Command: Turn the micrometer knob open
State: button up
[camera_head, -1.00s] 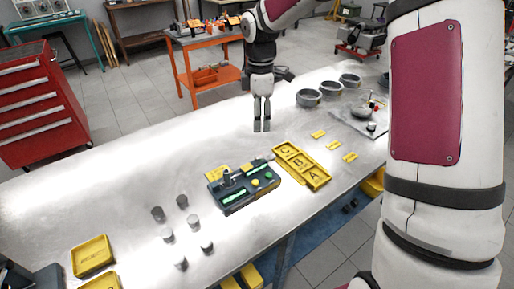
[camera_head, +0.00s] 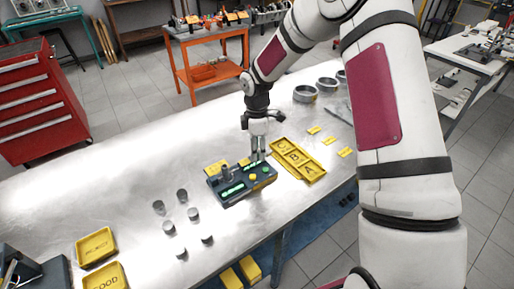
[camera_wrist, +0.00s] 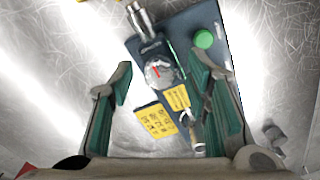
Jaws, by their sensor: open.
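A dark blue gauge fixture (camera_head: 232,193) lies on the metal table, with green parts and an upright grey post on it. In the wrist view the fixture (camera_wrist: 215,22) shows a round dial (camera_wrist: 158,73) with a red needle, a green button (camera_wrist: 204,38) and yellow labels. A silver cylinder (camera_wrist: 140,18) is at its top left end, and a slim silver rod end (camera_wrist: 197,138) is beside the right finger; I cannot tell which is the micrometer knob. My gripper (camera_head: 257,156) is open, pointing down at the fixture's far right end. Its green-padded fingers (camera_wrist: 165,75) hold nothing.
A yellow tray marked with letters (camera_head: 314,175) lies close to the right of the fixture. Several grey cylinders (camera_head: 169,227) stand in front left. Yellow REJECT (camera_head: 96,262) and GOOD trays are at the near left. Grey rings (camera_head: 306,94) stand at the back. The table's left half is mostly clear.

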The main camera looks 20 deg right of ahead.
grip_shut()
